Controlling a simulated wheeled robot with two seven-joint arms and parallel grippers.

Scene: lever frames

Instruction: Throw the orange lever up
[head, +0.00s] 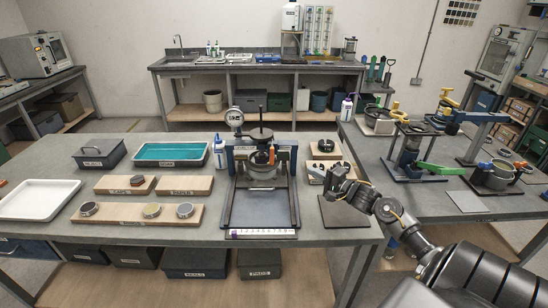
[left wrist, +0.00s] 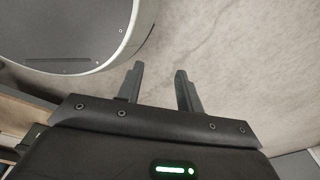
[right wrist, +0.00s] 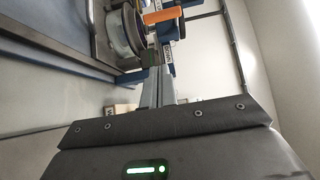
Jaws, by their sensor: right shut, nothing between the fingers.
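The orange lever (head: 271,155) is a short handle at the right side of the round metal pot in the blue-posted frame (head: 293,165) on the front table. In the right wrist view the orange lever (right wrist: 162,16) shows at the top, beside the pot (right wrist: 125,30). My right gripper (head: 318,170) is just right of the frame. In the right wrist view its fingers (right wrist: 158,75) are together and empty, below the lever in the picture; I cannot tell whether they touch the frame. My left gripper (left wrist: 158,75) is open and empty over bare floor, out of the head view.
Left of the frame are a white bottle (head: 218,152), wooden blocks with discs (head: 138,214), a teal tray (head: 170,153) and a white tray (head: 38,200). A dark plate (head: 343,212) lies under my right arm. Other lever devices (head: 410,150) stand on the right table.

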